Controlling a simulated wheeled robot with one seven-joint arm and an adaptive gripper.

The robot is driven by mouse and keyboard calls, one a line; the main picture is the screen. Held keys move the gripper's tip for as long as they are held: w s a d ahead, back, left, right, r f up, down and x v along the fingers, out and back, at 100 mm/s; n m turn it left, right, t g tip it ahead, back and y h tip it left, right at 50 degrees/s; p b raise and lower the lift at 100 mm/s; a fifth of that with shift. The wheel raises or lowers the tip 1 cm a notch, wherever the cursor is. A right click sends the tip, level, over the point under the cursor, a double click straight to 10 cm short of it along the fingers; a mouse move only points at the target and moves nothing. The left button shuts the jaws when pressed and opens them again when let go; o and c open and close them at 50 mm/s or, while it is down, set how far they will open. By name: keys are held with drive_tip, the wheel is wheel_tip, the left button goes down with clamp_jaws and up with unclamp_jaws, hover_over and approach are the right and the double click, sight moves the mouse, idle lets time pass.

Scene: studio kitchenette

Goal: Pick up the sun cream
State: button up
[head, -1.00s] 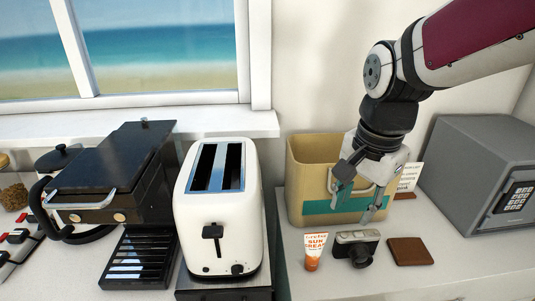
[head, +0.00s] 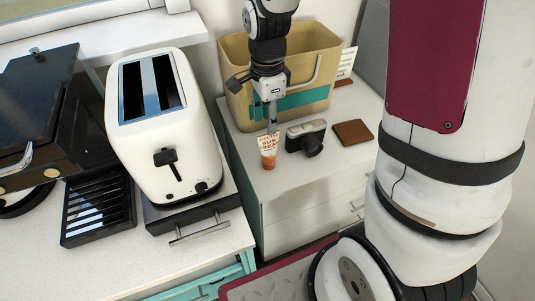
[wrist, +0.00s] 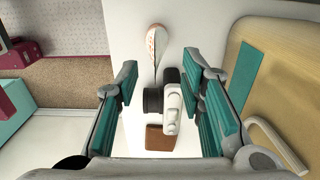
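The sun cream (head: 268,150), a small white and orange tube with an orange cap, stands upright near the front edge of the white counter. In the wrist view, the tube (wrist: 157,42) shows above the fingertips, between their lines. My gripper (head: 271,120) points down just behind the tube in the head view; whether a fingertip touches it I cannot tell. In the wrist view, my gripper (wrist: 162,75) is open, its teal-padded fingers wide apart with nothing held.
A camera (head: 306,137) stands right of the tube, with a brown wallet (head: 353,132) beyond it. A tan and teal bin (head: 312,90) stands close behind my gripper. A white toaster (head: 170,135) is to the left. The counter's front edge is close.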

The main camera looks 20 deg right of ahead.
sight(268, 145)
drive_tip(key=shift+s+d+f, duration=0.1)
drive_tip(key=shift+s+f, duration=0.05)
drive_tip(key=shift+f, duration=1.3)
drive_tip(key=shift+s+f, duration=0.15)
drive_tip(key=shift+f, duration=1.3)
drive_tip(key=shift+c, duration=0.6)
clamp_jaws()
